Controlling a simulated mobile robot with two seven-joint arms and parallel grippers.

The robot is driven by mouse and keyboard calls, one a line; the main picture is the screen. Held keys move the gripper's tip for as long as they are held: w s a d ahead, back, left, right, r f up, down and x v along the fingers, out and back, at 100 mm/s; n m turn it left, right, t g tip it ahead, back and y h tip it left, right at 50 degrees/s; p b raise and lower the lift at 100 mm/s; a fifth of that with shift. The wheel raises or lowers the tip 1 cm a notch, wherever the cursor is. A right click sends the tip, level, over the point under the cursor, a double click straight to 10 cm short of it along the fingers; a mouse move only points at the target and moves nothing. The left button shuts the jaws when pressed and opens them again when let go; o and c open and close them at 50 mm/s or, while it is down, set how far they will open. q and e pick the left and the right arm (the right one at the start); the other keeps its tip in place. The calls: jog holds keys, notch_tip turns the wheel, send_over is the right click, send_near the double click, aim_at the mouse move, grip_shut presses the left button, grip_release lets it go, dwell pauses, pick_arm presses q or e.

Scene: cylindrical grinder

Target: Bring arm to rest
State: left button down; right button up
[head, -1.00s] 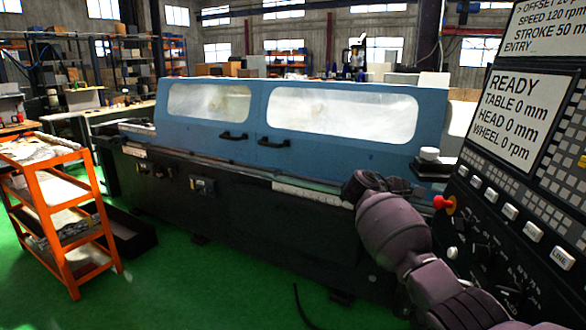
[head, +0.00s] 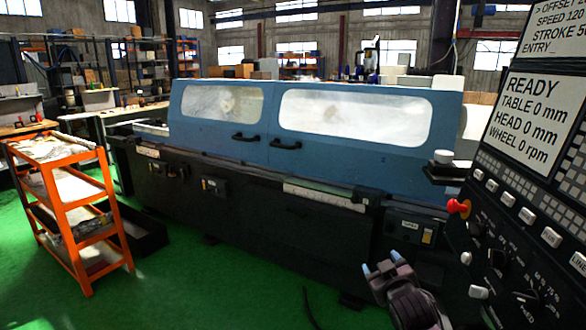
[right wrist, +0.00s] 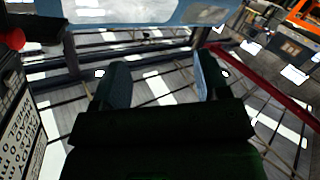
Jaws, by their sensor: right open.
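My right gripper (head: 383,262) shows at the lower right of the head view, in front of the grinder's dark base and left of the control panel. Its two fingertips are apart, and nothing is between them. In the right wrist view the fingers (right wrist: 158,82) also stand apart and empty. The blue grinder (head: 345,157) has both window doors shut. The control panel (head: 528,110) at the right reads READY, with table and head at 0 mm and wheel at 0 rpm. My left gripper is not in view.
A red button (head: 459,207) sticks out at the panel's left edge. An orange shelf cart (head: 72,235) stands at the left, with a dark open bin (head: 140,234) beside it. Green floor (head: 215,295) is clear in front of the grinder. Workbenches and shelves stand behind.

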jog(key=s+d+f+m+g, duration=0.1)
jog(key=s+d+f, duration=0.1)
jog(key=s+f, duration=0.5)
jog(key=s+d+f+m+g, duration=0.2)
jog(key=s+f, duration=0.6)
jog(key=s, duration=0.8)
jog(key=s+d+f+m+g+h, duration=0.1)
jog(key=s+d+f, duration=0.1)
jog(key=s+f, duration=0.6)
jog(key=s, duration=0.3)
jog(key=shift+s+d+f+m+g+b, duration=0.25)
jog(key=shift+s+m+g+b, duration=0.05)
jog(key=shift+s+g+b, duration=0.1)
